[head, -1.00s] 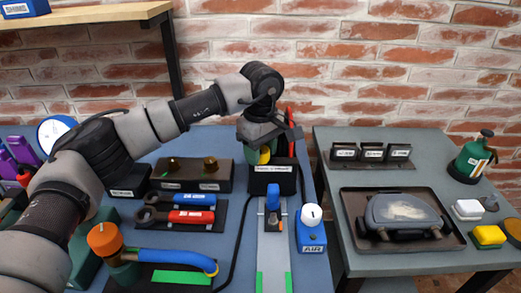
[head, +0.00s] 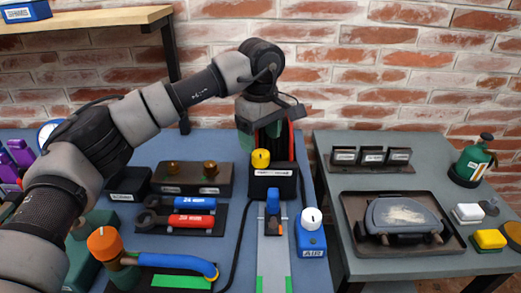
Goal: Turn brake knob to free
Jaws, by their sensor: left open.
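A yellow knob (head: 261,158) sits on top of a black box (head: 272,184) with a white label too small to read. I cannot confirm from the label that this is the brake knob. My left gripper (head: 259,140) is open, just above and behind the yellow knob, pointing down. The knob's face is in clear view and nothing is held. Part of the fingers blends with the dark and red things behind them. My right gripper is not in view.
A blue AIR box (head: 312,239) with a white knob stands to the right of a metal rail (head: 272,262). The right table holds a tray (head: 448,245). A brick wall stands behind.

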